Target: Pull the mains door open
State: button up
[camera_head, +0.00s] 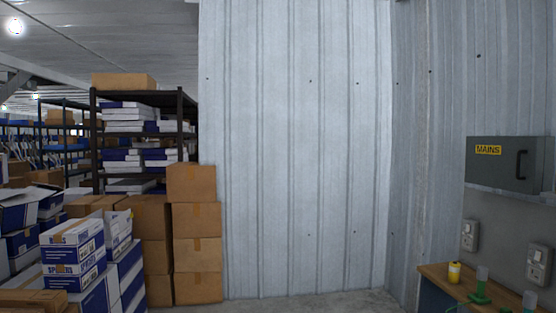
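The mains door (498,165) is the dark grey front of a box on the right wall, at the right edge of the head view. It has a yellow "MAINS" label (488,150) at its upper left and a dark vertical bar handle (521,165) towards its right side. The door looks shut. My gripper and arm do not show in this view.
Stacked cartons (197,220) and shelving (140,140) stand left. Some floor (330,302) ahead is clear.

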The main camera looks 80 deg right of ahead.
aim_at(514, 163)
jog(key=z, duration=3.9)
jog(key=i, duration=0.4)
jog(key=u, duration=0.8)
jog(key=i, duration=1.55)
jog(key=z, duration=0.65)
jog(key=i, duration=1.05)
jog(key=z, duration=0.7)
